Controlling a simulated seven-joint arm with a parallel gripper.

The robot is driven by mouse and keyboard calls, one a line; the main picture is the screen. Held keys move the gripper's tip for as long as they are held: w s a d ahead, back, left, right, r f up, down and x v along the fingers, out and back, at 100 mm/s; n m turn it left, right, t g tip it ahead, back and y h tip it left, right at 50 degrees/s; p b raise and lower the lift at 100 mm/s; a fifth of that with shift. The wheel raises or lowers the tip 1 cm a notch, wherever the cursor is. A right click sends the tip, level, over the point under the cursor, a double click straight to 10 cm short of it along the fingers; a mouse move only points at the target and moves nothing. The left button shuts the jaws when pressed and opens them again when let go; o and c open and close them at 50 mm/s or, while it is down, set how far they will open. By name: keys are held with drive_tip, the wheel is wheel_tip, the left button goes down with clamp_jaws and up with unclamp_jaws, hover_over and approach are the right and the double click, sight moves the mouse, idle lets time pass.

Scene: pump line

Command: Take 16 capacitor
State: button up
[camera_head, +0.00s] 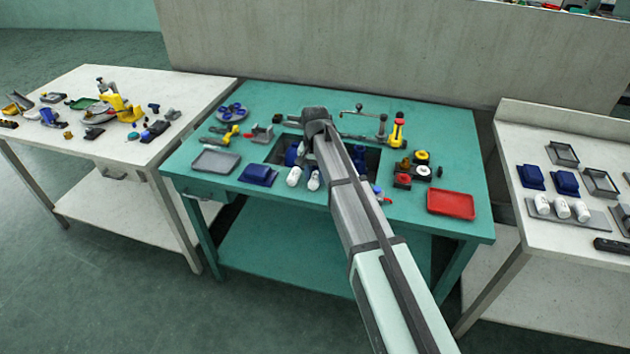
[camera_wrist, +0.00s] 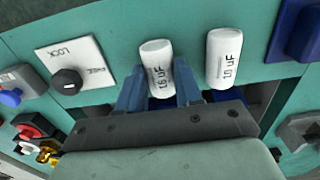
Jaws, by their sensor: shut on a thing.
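A white capacitor cylinder marked 16 uF (camera_wrist: 156,58) sits between the two blue fingers of my gripper (camera_wrist: 159,88) in the wrist view. My gripper is shut on it. A second white cylinder, marked 10 uF (camera_wrist: 224,58), stands just to the right, outside the fingers. In the head view two white cylinders, the 10 uF one (camera_head: 294,177) and the 16 uF one (camera_head: 314,181), show side by side at the front of the green table (camera_head: 300,205). My fingertips are hidden behind my arm there. I cannot tell whether the held capacitor touches the table.
A LOCK/FREE plate with a black knob (camera_wrist: 67,82) is left of the capacitors in the wrist view. A blue block (camera_head: 258,175), grey tray (camera_head: 215,162) and red tray (camera_head: 451,204) lie on the green table. More white cylinders (camera_head: 561,208) stand on the right table.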

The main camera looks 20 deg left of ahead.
sight(315, 177)
drive_tip(key=shift+r, duration=0.65)
idle(0.5)
drive_tip(key=shift+r, duration=2.15)
